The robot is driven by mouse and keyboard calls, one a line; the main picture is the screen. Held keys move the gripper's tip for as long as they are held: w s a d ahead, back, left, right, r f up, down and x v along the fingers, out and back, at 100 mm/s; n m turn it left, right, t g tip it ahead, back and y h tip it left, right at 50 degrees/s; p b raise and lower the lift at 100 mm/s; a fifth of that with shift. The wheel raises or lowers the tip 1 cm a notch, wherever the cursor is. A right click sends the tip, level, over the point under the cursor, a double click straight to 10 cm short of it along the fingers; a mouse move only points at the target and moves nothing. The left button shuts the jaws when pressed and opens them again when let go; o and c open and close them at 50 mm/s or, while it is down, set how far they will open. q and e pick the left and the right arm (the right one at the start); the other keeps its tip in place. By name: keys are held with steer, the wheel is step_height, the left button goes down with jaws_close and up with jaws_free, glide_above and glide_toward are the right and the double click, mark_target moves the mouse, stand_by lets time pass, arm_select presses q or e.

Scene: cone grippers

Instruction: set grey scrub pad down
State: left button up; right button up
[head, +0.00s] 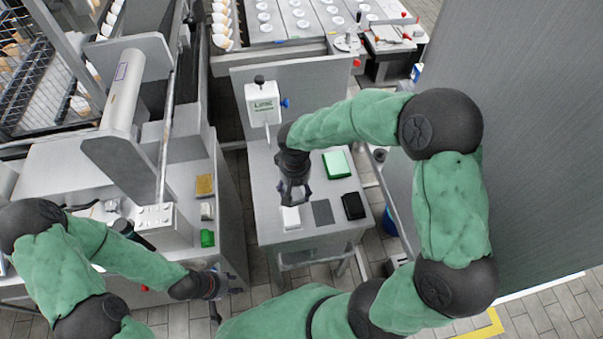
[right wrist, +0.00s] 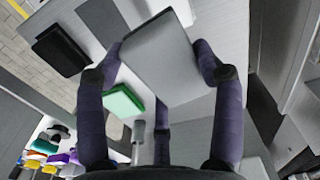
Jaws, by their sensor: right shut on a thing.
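My right gripper (head: 294,198) is above the front left part of the grey metal table. Its fingers are shut on the grey scrub pad, a pale block (head: 291,218) that looks almost white in the head view. In the right wrist view the pad (right wrist: 160,62) shows a broad grey face between the fingers of my right gripper (right wrist: 158,62). I cannot tell whether its underside touches the table. My left gripper (head: 227,294) is at the lower left, away from the pad, with its fingers apart and nothing between them.
On the table (head: 275,185), a dark grey flat square (head: 323,212) lies right of the held pad, then a black block (head: 353,205). A green block (head: 337,165) lies behind. A white dispenser (head: 262,104) stands at the back. Left is a bench with a green item (head: 207,238).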

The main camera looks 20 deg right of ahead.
steer(key=s+r+m, duration=0.2)
steer(key=s, duration=0.6)
steer(key=b, duration=0.2)
glide_above(312, 187)
steer(key=s+a, duration=0.1)
steer(key=s, duration=0.1)
step_height(312, 187, down, 9)
steer(key=shift+s+a+r, duration=0.1)
steer(key=shift+a+r, duration=0.05)
steer(key=shift+r, duration=0.05)
steer(key=shift+w+d+f+b, duration=0.15)
steer(key=shift+f+b, duration=0.25)
steer(key=shift+f, duration=0.6)
steer(key=shift+w+d+f+b, duration=0.1)
steer(key=shift+w+f+b, duration=0.25)
steer(key=shift+f, duration=0.6)
steer(key=shift+s, duration=0.15)
steer(key=shift+f, duration=0.15)
steer(key=o, duration=0.9)
